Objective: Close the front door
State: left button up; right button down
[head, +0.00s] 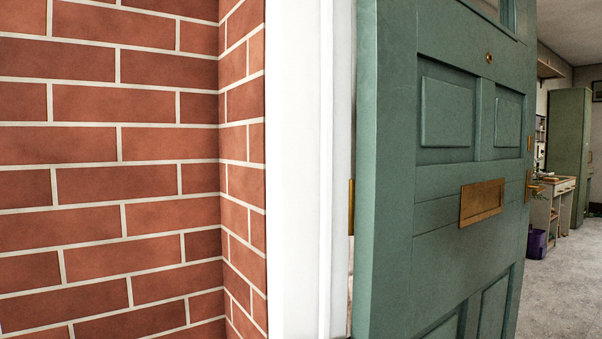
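The front door (440,200) is green with raised panels and stands open, swung inward into the room. Its hinge edge is beside the white door frame (300,170), where a brass hinge (351,207) shows. A brass letter plate (482,202) is on its middle rail. A brass handle (532,186) is at its far edge, on the right. A small brass peephole (489,58) is near the top. Neither of my grippers is in view.
A red brick wall (110,170) fills the left side, with a corner by the frame. Past the door, a room shows a green cabinet (568,150), a wooden unit (552,208), a purple bin (536,243) and clear grey floor (570,290).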

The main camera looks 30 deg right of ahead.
aim_at(441, 198)
jog(key=k+l, duration=0.1)
jog(key=l, duration=0.9)
jog(key=k+l, duration=0.15)
jog(key=l, duration=0.3)
jog(key=k+l, duration=0.1)
jog(key=l, duration=0.4)
